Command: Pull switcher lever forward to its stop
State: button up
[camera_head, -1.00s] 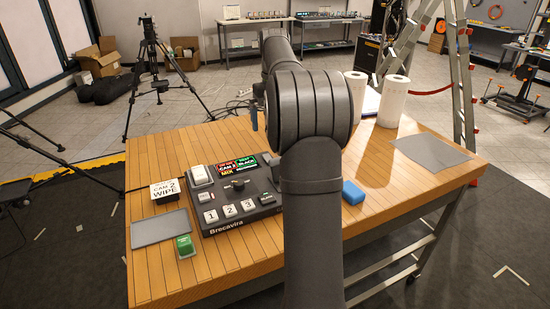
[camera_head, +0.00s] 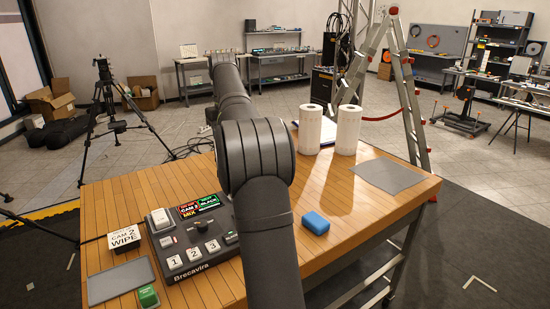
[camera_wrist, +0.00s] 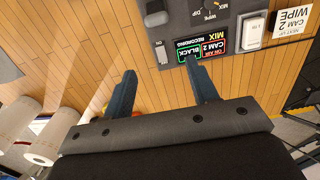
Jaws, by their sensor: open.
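The switcher (camera_head: 218,248) is a dark grey console on the wooden table, with a small lit display, a round selector knob (camera_head: 202,224) and numbered buttons. In the wrist view the switcher (camera_wrist: 186,28) shows upside down at the top. A dark and light grey piece (camera_wrist: 155,13), perhaps the lever, stands left of the knob at the top edge; its full shape is cut off. In the head view my arm hides the gripper and part of the switcher's right side.
A "CAM 2 WIPE" sign (camera_head: 124,238), a grey pad (camera_head: 120,281) and a green block (camera_head: 148,296) lie left of the switcher. A blue block (camera_head: 316,223), two paper rolls (camera_head: 309,130) and a grey mat (camera_head: 390,174) are to the right.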

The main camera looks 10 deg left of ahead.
jog(key=shift+g+h, duration=0.3)
jog(key=w+a+f, duration=0.1)
jog(key=f, duration=0.2)
jog(key=a+f, duration=0.1)
jog(key=f, duration=0.1)
jog(key=w+a+f, duration=0.1)
jog(key=a+f, duration=0.1)
jog(key=f, duration=0.1)
jog(key=shift+w+f, duration=0.35)
grip_shut()
jog(key=f, duration=0.9)
jog(key=shift+s+d+f, duration=0.35)
jog(key=shift+f, duration=0.05)
jog(key=shift+s+d+r, duration=0.4)
jog(key=shift+s+d, duration=0.25)
jog(key=shift+s+d+r, duration=0.35)
jog(key=shift+s+d, duration=0.25)
jog(key=shift+d, duration=0.05)
jog(key=shift+r, duration=0.1)
